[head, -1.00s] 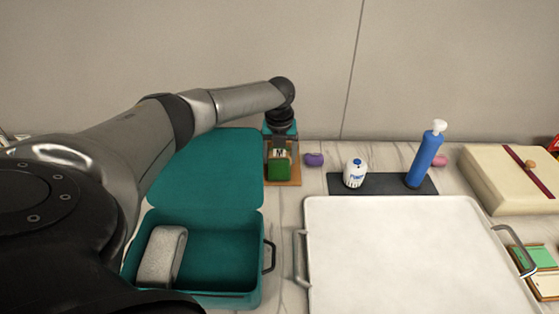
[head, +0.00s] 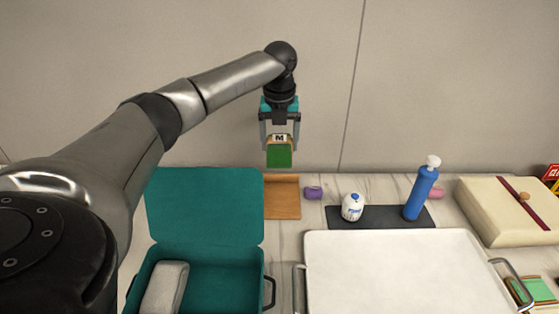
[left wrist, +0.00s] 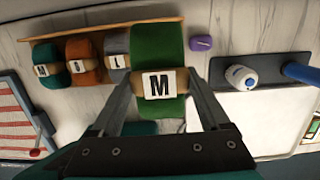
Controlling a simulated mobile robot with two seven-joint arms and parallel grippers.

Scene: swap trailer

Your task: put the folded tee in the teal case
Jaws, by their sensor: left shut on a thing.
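My left gripper (head: 280,138) is shut on a rolled green tee (head: 279,157) with a white "M" label. It holds the tee in the air above the wooden tray (head: 283,198) at the back. In the left wrist view the green tee (left wrist: 158,47) sits between the fingers, its label facing the camera. The teal case (head: 204,205) stands open at the lower left, lid back. A light grey block-like thing (head: 165,289) lies in its left side; the right side looks empty. My right gripper is not in view.
In the left wrist view, teal (left wrist: 46,65), orange (left wrist: 83,62) and grey (left wrist: 116,57) rolls lie on the wooden tray. A white tray (head: 405,270) fills the front right. A blue bottle (head: 420,195) and a white bottle (head: 352,207) stand on a dark mat. A cream box (head: 510,210) is far right.

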